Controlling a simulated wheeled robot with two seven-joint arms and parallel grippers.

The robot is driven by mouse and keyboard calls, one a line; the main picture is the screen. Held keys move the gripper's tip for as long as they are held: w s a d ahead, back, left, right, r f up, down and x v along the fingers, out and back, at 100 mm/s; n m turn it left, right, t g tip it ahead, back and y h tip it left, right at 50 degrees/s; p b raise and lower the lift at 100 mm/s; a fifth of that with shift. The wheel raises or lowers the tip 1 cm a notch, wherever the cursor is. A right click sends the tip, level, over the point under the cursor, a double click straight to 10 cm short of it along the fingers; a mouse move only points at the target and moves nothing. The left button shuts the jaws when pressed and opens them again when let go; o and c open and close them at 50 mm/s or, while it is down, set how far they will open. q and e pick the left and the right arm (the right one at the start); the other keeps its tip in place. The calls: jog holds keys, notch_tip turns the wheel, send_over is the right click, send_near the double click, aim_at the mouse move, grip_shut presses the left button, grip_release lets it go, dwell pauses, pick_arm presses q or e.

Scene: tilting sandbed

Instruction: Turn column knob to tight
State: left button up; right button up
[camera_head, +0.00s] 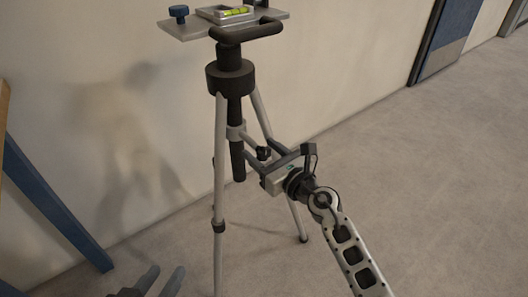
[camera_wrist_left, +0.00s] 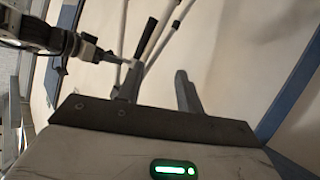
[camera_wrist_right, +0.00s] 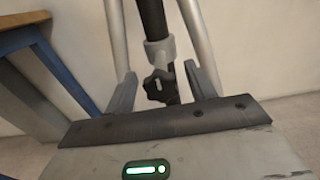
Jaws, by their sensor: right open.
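The column knob (camera_head: 263,153) is a small black lobed knob on the grey collar of a tripod's black centre column (camera_head: 237,150). In the right wrist view the knob (camera_wrist_right: 160,88) lies between the two fingers of my right gripper (camera_wrist_right: 160,70), with space on both sides. In the head view my right gripper (camera_head: 248,151) reaches in from the right, fingers open around the knob. My left gripper (camera_head: 163,281) is at the bottom left, low and away from the tripod. The left wrist view shows its fingers apart and empty (camera_wrist_left: 158,72).
A black handle (camera_head: 246,30) and grey legs (camera_head: 220,180) surround the column. A blue-legged table (camera_head: 55,205) stands left. The wall is behind; floor at right is clear.

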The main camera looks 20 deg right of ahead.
jog(key=c, duration=0.9)
pick_arm(q)
jog(key=shift+s+f, duration=0.1)
